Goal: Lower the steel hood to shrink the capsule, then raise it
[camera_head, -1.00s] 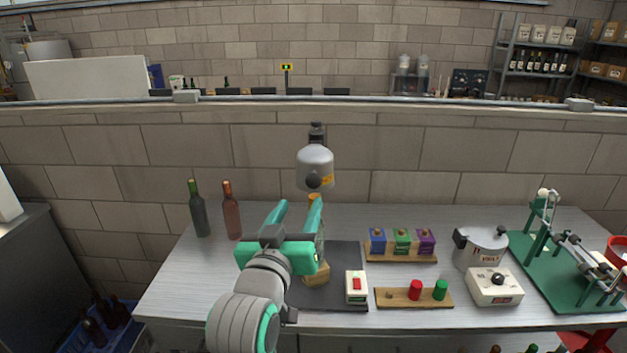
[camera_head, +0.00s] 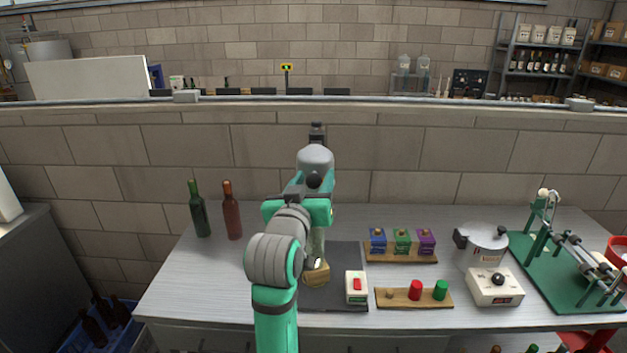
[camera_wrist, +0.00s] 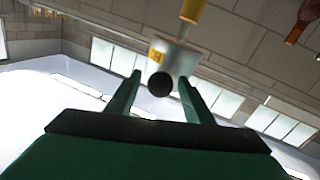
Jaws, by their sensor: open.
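The grey steel hood (camera_head: 315,157) hangs on a dark column against the wall, with a black round knob (camera_head: 314,181) on its front. A pale bottle (camera_head: 317,240) stands below it in a wooden holder (camera_head: 316,273); my gripper hides its top in the head view. In the wrist view the gold capsule (camera_wrist: 192,10) shows at the top edge, beside the mouth of the hood (camera_wrist: 178,60). My gripper (camera_wrist: 160,77) is open, its fingers on either side of the knob (camera_wrist: 160,84). I cannot tell whether they touch it.
A white box with a red switch (camera_head: 356,287) stands on the dark mat (camera_head: 335,295). Two bottles (camera_head: 231,212) stand at the left. Coloured blocks (camera_head: 402,241), a board with red and green caps (camera_head: 414,298) and a green-based machine (camera_head: 565,270) are at the right.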

